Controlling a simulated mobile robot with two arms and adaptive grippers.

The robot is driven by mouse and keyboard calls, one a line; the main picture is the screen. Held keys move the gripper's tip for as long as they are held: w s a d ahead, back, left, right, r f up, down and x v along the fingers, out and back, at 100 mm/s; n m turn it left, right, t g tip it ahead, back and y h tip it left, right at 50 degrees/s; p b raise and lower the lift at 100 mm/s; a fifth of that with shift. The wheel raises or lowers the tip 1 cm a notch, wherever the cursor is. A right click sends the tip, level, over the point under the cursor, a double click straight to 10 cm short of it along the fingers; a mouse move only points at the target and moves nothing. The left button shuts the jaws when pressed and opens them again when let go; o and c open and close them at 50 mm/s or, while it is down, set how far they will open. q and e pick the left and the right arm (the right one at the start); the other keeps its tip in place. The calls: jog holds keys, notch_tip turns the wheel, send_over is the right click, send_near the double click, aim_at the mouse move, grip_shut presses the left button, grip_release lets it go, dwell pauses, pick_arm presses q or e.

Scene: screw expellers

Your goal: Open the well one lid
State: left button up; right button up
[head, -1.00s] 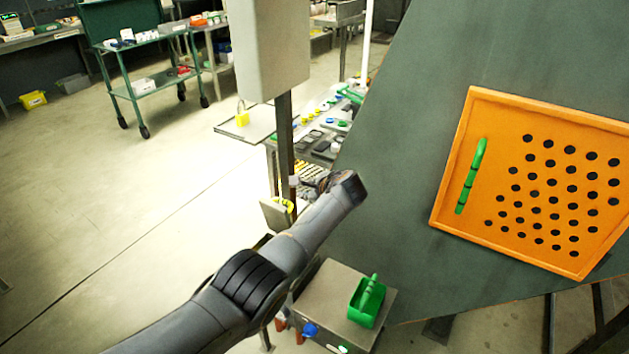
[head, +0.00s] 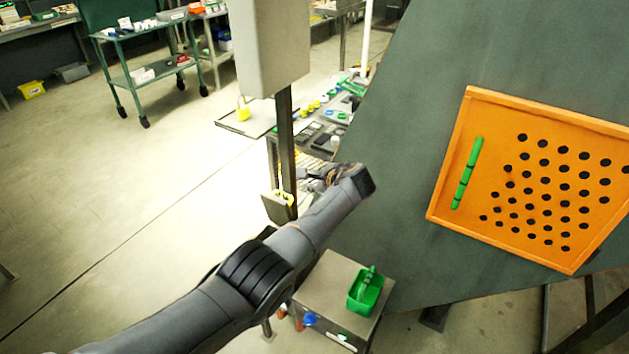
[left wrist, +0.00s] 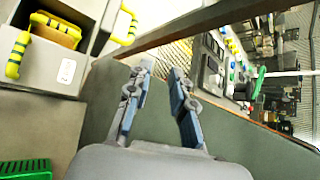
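No label marks a well one lid, so I cannot tell which part it is. A grey box with a yellow-and-green handle (left wrist: 18,55) is at the upper left of the left wrist view, with a brownish yellow-handled piece (left wrist: 55,30) in its opening. A similar handled grey box (head: 279,205) stands beside the post in the head view. My left gripper (head: 318,178) reaches just right of that box, partly hidden by its wrist. In the left wrist view its fingers (left wrist: 160,70) are apart and empty, in front of a dark green surface. My right gripper is out of view.
An orange perforated panel (head: 490,105) with a green handle (head: 466,175) is on the large green sloped housing (head: 430,60) at right. A grey post (head: 285,130) stands close to my gripper.

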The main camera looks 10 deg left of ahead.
pick_arm(q)
jog(key=v, duration=0.7)
jog(key=shift+s, duration=0.2)
jog(key=shift+d+r, duration=0.1)
